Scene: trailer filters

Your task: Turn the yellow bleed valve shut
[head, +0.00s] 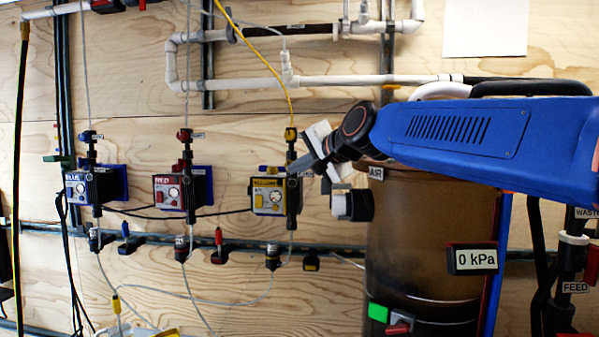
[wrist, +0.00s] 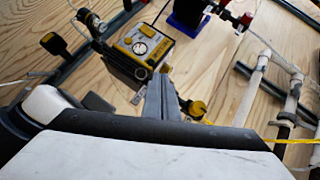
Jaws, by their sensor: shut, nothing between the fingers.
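The yellow unit (head: 270,197) is a yellow-faced box with a round gauge on the wall; it also shows in the wrist view (wrist: 140,45). A yellow handle (head: 271,169) lies along its top edge, and a yellow fitting (head: 290,134) sits above on the dark vertical pipe. No label tells which yellow part is the bleed valve. My gripper (head: 298,167) is shut and empty, its tips close to the unit's upper right. In the wrist view, the tips (wrist: 160,78) are beside a yellow piece (wrist: 165,68); contact cannot be told.
The red unit (head: 180,189) and blue unit (head: 95,187) hang to the left. A brown canister (head: 430,240) with a 0 kPa display (head: 472,259) stands close right. A yellow tube (head: 262,62) rises from the fitting. Low on the wall are small blue and red levers.

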